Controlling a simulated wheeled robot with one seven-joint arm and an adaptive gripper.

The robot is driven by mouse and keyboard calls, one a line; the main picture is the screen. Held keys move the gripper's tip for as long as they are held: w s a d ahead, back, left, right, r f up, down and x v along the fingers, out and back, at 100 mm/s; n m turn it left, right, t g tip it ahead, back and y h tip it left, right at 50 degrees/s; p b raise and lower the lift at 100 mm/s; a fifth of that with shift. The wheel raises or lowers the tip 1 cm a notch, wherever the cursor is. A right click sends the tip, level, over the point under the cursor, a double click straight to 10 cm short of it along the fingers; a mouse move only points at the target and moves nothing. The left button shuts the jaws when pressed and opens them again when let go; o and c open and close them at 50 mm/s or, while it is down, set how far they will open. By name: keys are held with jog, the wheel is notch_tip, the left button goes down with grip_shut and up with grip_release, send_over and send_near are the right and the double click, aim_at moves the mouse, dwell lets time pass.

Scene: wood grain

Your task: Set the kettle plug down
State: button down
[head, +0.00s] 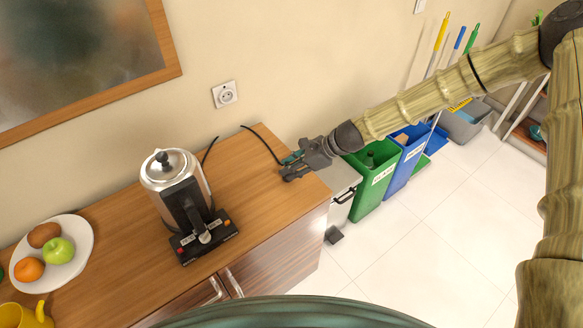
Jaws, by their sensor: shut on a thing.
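The kettle (176,180) is a steel pot with a black handle. It stands upright on a black base (214,240) on the wooden counter. Its black cord (264,142) shows behind the kettle and again near the wall, running to my gripper (288,169). My gripper is shut at the cord's end, over the counter's right end near the wall. The plug itself is mostly hidden by the fingers. I cannot tell whether it touches the counter.
A wall socket (225,94) sits above the wooden counter (262,205). A fruit plate (82,236) and a yellow mug (28,316) are at left. Green (371,200) and blue (402,172) bins stand right of the counter. Counter between kettle and gripper is clear.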

jog(key=shift+f, duration=0.55)
jog(key=c, duration=1.1)
grip_release()
jog(key=shift+c, duration=0.2)
jog(key=b+v, duration=0.2)
jog(key=v, duration=1)
